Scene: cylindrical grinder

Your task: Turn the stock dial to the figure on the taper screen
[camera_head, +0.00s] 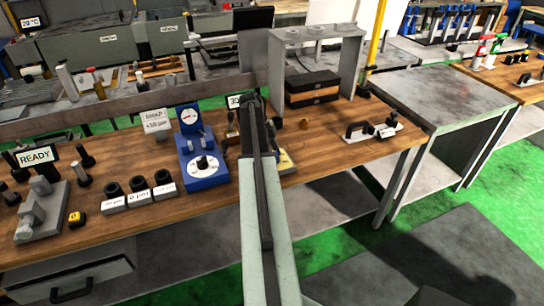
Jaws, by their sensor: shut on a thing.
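A small screen (234,101) stands at the back of the wooden bench; its figure starts with what looks like a 3, and the rest is hidden by my arm. My gripper (251,100) is at the far end of my arm, just right of this screen. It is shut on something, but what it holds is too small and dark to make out. A blue unit (208,182) left of my arm bears a round white dial (203,164) with a dark knob, and a gauge (190,116) above it. I cannot tell which dial is the stock dial; my arm hides part of the fixture behind it.
A SWAP sign (155,121) and a READY screen (36,156) stand to the left. Several dark rings on labelled blocks (139,194) sit left of the blue unit. A grey frame (346,75) with dark boxes (312,87) stands behind right.

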